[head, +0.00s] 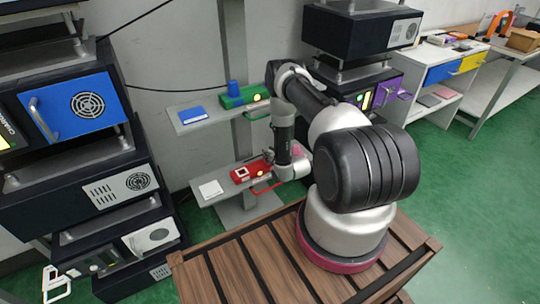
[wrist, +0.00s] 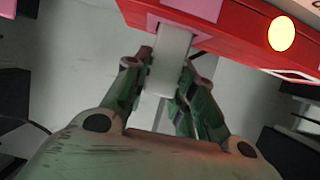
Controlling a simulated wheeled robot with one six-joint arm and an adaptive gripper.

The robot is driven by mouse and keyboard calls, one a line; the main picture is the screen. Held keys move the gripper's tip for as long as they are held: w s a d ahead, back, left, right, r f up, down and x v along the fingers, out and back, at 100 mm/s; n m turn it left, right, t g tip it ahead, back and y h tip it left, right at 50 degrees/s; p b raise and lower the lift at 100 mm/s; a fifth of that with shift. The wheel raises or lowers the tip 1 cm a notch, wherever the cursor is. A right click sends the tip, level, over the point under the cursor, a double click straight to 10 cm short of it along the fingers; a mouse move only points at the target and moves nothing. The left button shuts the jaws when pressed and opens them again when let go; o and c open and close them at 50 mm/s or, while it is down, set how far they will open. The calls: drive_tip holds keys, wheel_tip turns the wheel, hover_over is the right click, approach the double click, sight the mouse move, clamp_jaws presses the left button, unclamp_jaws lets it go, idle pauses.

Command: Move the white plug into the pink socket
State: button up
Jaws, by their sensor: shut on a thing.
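My gripper (wrist: 168,66) is shut on the white plug (wrist: 171,58), with one green-grey finger on each side. The plug's far end meets the front of a red box at the pink socket (wrist: 178,28). How deep it sits in the socket, if at all, I cannot tell. A larger pink patch (wrist: 195,8) is on the box's top. In the head view the red box (head: 240,175) stands on the lower grey shelf; my arm hides the plug and most of the pink part there.
A round yellow light (wrist: 281,34) is on the red box. In the head view a white plate (head: 210,189) lies on the lower shelf (head: 226,196). The upper shelf holds a blue plate (head: 192,115) and a green box (head: 238,99). Dark equipment stacks stand on both sides.

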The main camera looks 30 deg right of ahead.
drive_tip(key=shift+f, duration=0.3)
drive_tip(key=shift+f, duration=0.1)
drive_tip(key=o, duration=1)
drive_tip(key=v, duration=1.2)
